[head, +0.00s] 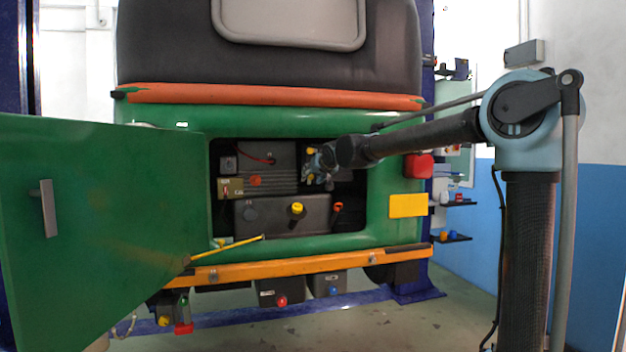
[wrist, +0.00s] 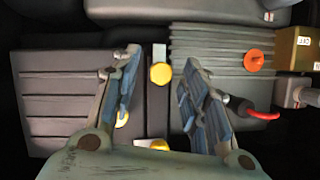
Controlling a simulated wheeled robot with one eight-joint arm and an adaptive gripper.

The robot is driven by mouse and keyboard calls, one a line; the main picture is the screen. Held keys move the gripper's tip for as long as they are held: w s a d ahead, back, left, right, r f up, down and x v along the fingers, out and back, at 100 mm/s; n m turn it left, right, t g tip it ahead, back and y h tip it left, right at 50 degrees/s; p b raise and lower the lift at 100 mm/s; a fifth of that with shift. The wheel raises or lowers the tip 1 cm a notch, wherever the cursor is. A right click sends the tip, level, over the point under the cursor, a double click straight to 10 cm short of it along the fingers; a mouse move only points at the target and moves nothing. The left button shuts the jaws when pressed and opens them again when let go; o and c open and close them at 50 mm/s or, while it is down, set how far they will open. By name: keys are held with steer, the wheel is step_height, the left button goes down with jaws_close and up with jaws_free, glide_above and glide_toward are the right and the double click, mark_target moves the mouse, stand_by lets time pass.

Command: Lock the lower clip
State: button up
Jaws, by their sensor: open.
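A clip with a yellow end (wrist: 160,75) and a grey metal tab shows in the wrist view, on the dark seam between two ribbed housing parts. By the upside-down wrist view it looks like the lower clip. My gripper (wrist: 159,88) is open, its blue-grey fingers either side of this clip, with gaps to both; contact is not visible. Another yellow piece (wrist: 155,144), likely the upper clip, is partly covered by the gripper's body. In the head view my gripper (head: 318,170) reaches into the open compartment and hides the lower clip; a yellow piece (head: 311,150) shows above.
The green door (head: 100,220) stands open at left. The compartment holds a ribbed housing (head: 278,157), a red cable (wrist: 262,113), a brass-coloured box (head: 230,187), an orange knob (wrist: 254,60) and a dark tank with a yellow cap (head: 297,208). The compartment's edges surround my arm.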

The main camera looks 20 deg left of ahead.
jaws_close()
stand_by(0.4)
steer(key=n+h, duration=0.1)
steer(key=n+t, duration=0.1)
steer(key=shift+s+a+n+h, duration=0.1)
steer(key=shift+a+n+h, duration=0.1)
steer(key=shift+n+h, duration=0.2)
steer(key=n+t+h, duration=0.1)
steer(key=n, duration=0.2)
steer(key=shift+s+a+h, duration=0.1)
steer(key=shift+a+h, duration=0.05)
steer(key=shift+h, duration=0.15)
steer(key=n, duration=0.1)
steer(key=n+t, duration=0.1)
steer(key=n+t+h, duration=0.1)
steer(key=shift+s+a+f, duration=0.1)
steer(key=shift+f, duration=0.15)
steer(key=shift+f+n+t+h, duration=0.1)
steer(key=shift+n+t+h, duration=0.25)
steer(key=shift+n, duration=0.65)
steer(key=shift+f+n+t+h, duration=0.15)
steer(key=shift+n+t, duration=0.4)
steer(key=shift+n, duration=0.45)
steer(key=shift+s, duration=0.1)
